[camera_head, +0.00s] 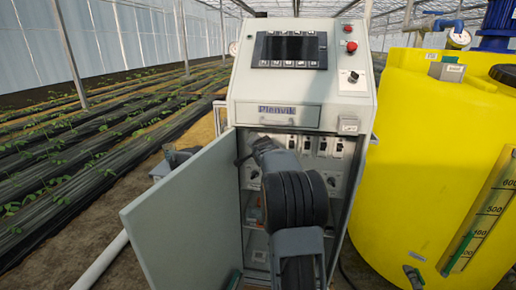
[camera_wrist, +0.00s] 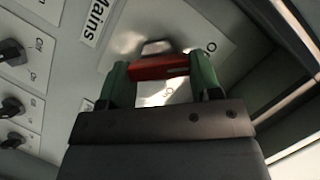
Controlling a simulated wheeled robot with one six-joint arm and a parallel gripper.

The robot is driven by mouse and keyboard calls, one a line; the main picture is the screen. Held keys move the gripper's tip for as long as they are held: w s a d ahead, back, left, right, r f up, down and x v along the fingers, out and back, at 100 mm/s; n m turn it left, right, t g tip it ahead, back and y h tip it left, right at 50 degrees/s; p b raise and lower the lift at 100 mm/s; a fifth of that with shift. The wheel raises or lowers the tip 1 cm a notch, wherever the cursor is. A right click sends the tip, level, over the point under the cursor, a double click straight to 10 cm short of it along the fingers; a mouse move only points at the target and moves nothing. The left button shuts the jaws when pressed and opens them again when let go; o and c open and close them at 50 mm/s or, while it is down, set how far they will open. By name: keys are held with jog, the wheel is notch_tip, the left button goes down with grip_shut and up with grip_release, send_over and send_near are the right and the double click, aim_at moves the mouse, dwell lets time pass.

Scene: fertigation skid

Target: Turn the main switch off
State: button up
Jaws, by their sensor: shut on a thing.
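The main switch has a red handle (camera_wrist: 160,66) on a pale plate (camera_wrist: 215,45), close to a "Mains" label (camera_wrist: 96,22). In the wrist view the handle lies roughly level across the picture. An "O" mark shows at the plate's upper right and an "On" mark below the handle. My gripper (camera_wrist: 160,74) has green fingers, one at each end of the red handle, shut on it. In the head view my arm reaches into the open cabinet (camera_head: 300,62) and hides the main switch and my fingertips.
The cabinet door (camera_head: 185,215) stands open to the left of my arm. Several small black switches (camera_wrist: 12,107) sit on the panel left of the handle. A yellow tank (camera_head: 425,150) stands close on the right. The control screen (camera_head: 290,50) is above.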

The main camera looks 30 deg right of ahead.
dwell(0.6)
jog(key=o, duration=0.9)
jog(key=shift+o, duration=0.2)
jog(key=v, duration=1.4)
jog(key=shift+w+n, duration=0.15)
jog(key=shift+n, duration=0.25)
